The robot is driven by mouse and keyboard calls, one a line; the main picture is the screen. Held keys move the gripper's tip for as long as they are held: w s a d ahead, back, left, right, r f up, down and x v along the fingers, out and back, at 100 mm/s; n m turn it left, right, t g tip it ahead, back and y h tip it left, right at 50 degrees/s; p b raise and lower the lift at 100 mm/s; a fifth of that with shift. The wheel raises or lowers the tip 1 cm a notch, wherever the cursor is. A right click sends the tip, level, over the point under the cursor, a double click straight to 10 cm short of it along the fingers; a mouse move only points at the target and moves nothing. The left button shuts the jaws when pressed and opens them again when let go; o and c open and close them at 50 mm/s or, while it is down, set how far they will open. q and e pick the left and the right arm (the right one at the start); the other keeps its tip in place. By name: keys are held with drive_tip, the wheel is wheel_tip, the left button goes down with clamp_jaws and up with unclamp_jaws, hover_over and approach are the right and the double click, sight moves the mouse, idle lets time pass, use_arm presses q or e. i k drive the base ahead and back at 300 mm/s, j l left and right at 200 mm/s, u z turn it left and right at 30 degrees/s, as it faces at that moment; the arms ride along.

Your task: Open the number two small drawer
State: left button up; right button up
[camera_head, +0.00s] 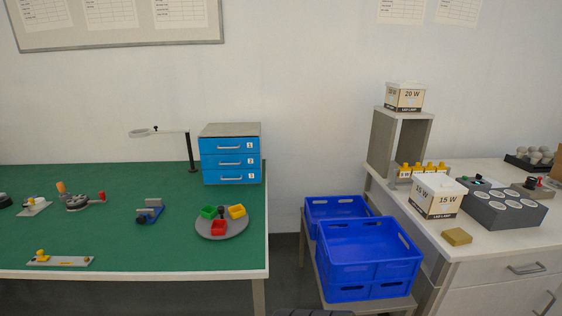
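A small cabinet (230,130) with a grey top and blue drawers stands at the back right of the green table. Its number two drawer (230,161) is the middle one, with a light handle and a white "2" label, and looks shut. The number one drawer (230,146) above and the number three drawer (230,177) below also look shut. Neither of my grippers shows in the head view. A small dark shape at the bottom edge cannot be made out clearly.
The green table (110,235) carries a round grey tray (205,232) with coloured bins in front of the cabinet, and a magnifier lamp (190,153) left of it. Blue crates (370,258) stand in the gap before the white workbench (520,244).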

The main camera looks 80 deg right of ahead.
sight(241, 160)
drive_tip(key=z, duration=2)
